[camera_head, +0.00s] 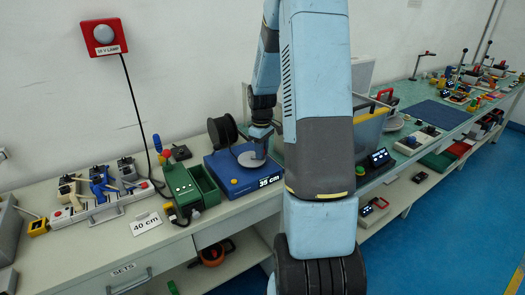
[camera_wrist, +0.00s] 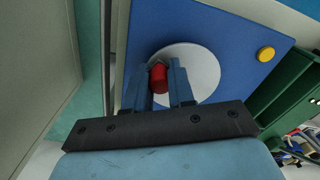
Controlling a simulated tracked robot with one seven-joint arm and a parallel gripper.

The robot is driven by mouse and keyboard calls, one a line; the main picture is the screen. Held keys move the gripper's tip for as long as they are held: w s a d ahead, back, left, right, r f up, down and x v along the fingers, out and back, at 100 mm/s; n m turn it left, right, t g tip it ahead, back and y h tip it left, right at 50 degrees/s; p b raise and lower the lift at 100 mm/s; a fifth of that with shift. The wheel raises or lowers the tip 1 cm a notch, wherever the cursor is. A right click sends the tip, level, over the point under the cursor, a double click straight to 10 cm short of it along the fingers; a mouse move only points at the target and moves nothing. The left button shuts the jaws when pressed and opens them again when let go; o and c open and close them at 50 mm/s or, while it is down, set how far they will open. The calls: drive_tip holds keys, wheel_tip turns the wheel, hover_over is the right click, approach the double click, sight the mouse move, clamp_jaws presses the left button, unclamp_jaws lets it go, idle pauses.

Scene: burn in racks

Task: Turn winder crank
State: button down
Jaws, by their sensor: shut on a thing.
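The winder is a blue box (camera_head: 222,178) on the bench, with a grey disc (camera_head: 250,160) on its top and a black spool (camera_head: 222,130) behind it. My gripper (camera_head: 259,150) reaches down over the disc. In the wrist view the blue box (camera_wrist: 255,28) and the pale disc (camera_wrist: 206,75) fill the middle. There my gripper (camera_wrist: 167,82) is shut on the red crank knob (camera_wrist: 158,77), which stands near the left side of the disc. The fingers hide part of the knob and disc. A yellow button (camera_wrist: 265,54) sits on the box's top.
A green open box (camera_head: 204,187) stands just left of the winder. A "35 cm" label (camera_head: 269,182) is at its front right, and a "40 cm" card (camera_head: 146,222) lies further left. A clear bin (camera_head: 369,122) stands to the right, close to my arm.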

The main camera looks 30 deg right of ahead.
sight(259, 162)
drive_tip(key=shift+s+a+m, duration=0.1)
drive_tip(key=shift+a+m, duration=0.05)
drive_tip(key=shift+m, duration=0.15)
idle(0.4)
drive_tip(key=m, duration=0.2)
drive_tip(key=s+a+m, duration=0.1)
drive_tip(key=shift+m, duration=0.4)
drive_tip(key=shift+s+a+m, duration=0.15)
drive_tip(key=shift+a+m, duration=0.15)
drive_tip(key=shift+m, duration=0.8)
drive_tip(key=shift+s+a+m, duration=0.15)
drive_tip(key=shift+a+m, duration=0.1)
drive_tip(key=shift+m, duration=0.85)
drive_tip(key=c, duration=1)
unclamp_jaws()
drive_tip(key=shift+o, duration=0.2)
drive_tip(key=shift+r, duration=0.1)
